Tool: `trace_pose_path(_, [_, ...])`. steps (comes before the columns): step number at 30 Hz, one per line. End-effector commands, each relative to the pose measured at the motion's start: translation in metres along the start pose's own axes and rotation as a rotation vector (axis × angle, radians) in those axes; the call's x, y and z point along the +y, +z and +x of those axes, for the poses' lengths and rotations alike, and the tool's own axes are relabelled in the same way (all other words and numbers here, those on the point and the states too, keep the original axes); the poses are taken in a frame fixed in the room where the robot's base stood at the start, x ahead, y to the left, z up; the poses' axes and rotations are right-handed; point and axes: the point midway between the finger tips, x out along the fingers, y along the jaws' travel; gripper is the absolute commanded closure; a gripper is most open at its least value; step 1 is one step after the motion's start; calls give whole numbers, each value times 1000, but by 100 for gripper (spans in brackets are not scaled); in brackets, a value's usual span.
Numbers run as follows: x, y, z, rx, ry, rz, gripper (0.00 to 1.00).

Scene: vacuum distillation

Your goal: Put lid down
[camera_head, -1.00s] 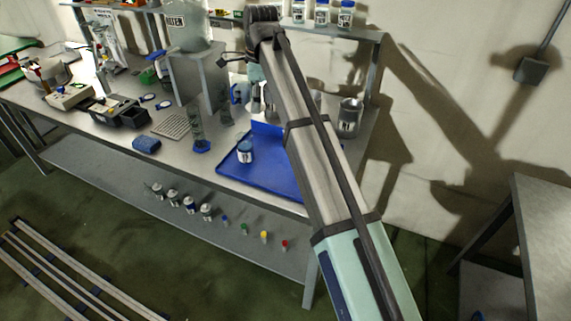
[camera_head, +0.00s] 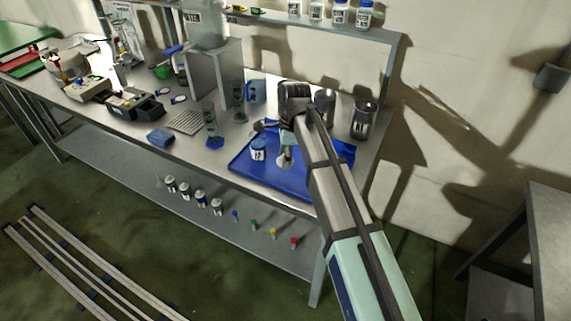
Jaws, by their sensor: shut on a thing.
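My gripper (camera_head: 286,151) points down over the blue tray (camera_head: 251,174) on the bench, just right of a small blue-and-white jar (camera_head: 258,150). It is shut on a small pale disc, which I take to be the lid (camera_head: 284,162), low over the tray. I cannot tell whether the lid touches the tray. The jar stands upright on the tray, apart from the gripper. My forearm hides the tray's right part.
Glass cylinders (camera_head: 239,105) stand behind the tray's left side, and a metal beaker (camera_head: 364,119) stands behind its right. The tray's front left is clear. Bottles line the shelf above (camera_head: 340,12).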

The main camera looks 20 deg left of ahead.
Motion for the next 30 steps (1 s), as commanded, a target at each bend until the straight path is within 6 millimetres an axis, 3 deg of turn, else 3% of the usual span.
trace_pose_path(8, [0, -2, 17, 0, 1, 0, 65])
trace_pose_path(15, [0, -6, 44, 0, 2, 1, 65])
trace_pose_path(27, [0, -6, 49, 0, 0, 0, 65])
trace_pose_path(28, [0, -6, 49, 0, 0, 0, 35])
trace_pose_path(30, [0, -6, 49, 0, 0, 0, 17])
